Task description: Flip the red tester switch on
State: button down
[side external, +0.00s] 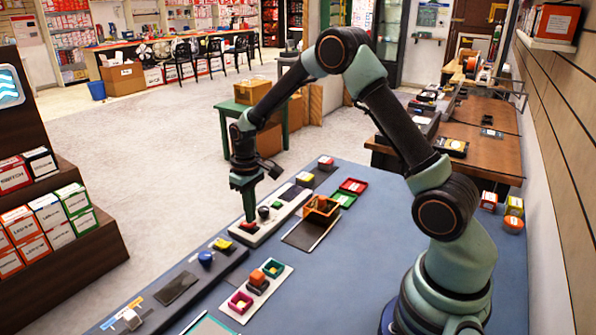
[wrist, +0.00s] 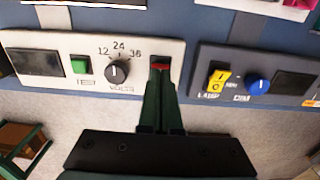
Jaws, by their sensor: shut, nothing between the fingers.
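The red tester switch (wrist: 160,66) sits in a dark slot at the right end of a white panel (wrist: 168,44). Only a strip of red shows in the wrist view above my fingertips; the rest is hidden. My gripper (wrist: 160,75) is shut and empty, its tips at the lower part of the switch. In the side view my gripper (side external: 248,220) points down onto the near end of the white panel (side external: 263,233), with some red showing at its tips (side external: 249,226). I cannot tell for sure whether the tips touch the switch, or its on/off position.
The white panel also carries a black volts knob (wrist: 118,72), a green button (wrist: 80,64) and a dark display (wrist: 36,63). Right of it in the wrist view, a dark panel holds a yellow rocker (wrist: 217,79) and blue knob (wrist: 258,86). An orange bin (side external: 321,208) stands nearby on the blue table (side external: 375,240).

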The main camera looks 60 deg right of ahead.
aim_at(252, 225)
jog(key=shift+f, duration=0.65)
dwell(0.3)
jog(key=shift+r, duration=3.55)
jog(key=s+a+r+t, duration=0.35)
jog(key=s+r, duration=0.35)
jog(key=r, duration=0.4)
jog(key=s+a+r+t, duration=0.2)
jog(key=s+a+r, duration=0.1)
jog(key=s, duration=0.7)
jog(key=shift+s, duration=0.2)
